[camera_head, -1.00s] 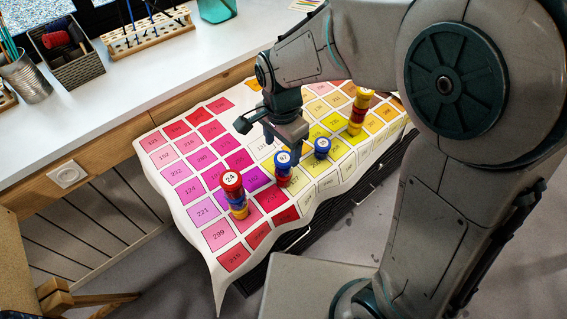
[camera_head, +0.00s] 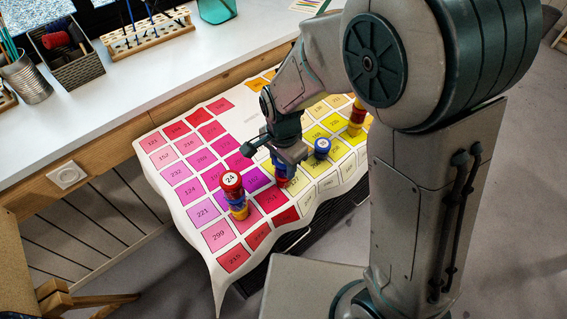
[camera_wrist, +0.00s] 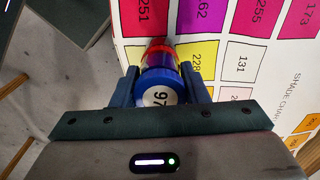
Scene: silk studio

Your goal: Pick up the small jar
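A blue jar marked 97 (camera_wrist: 160,90) tops a small stack, with a red jar (camera_wrist: 158,46) showing beyond it in the wrist view. My gripper (camera_wrist: 160,72) is open, with one finger on each side of the blue jar; I cannot tell whether they touch it. In the head view my gripper (camera_head: 283,160) largely covers this stack. A single blue jar (camera_head: 322,148) stands just to its right. A stack topped by a red jar marked 24 (camera_head: 231,181) stands to its left.
The jars stand on a shade chart (camera_head: 222,238) of numbered coloured squares, draped over a cabinet. Another stack of yellow and red jars (camera_head: 356,120) stands at the right. A white counter (camera_head: 130,90) behind holds a basket (camera_head: 66,55) and a brush rack (camera_head: 148,37).

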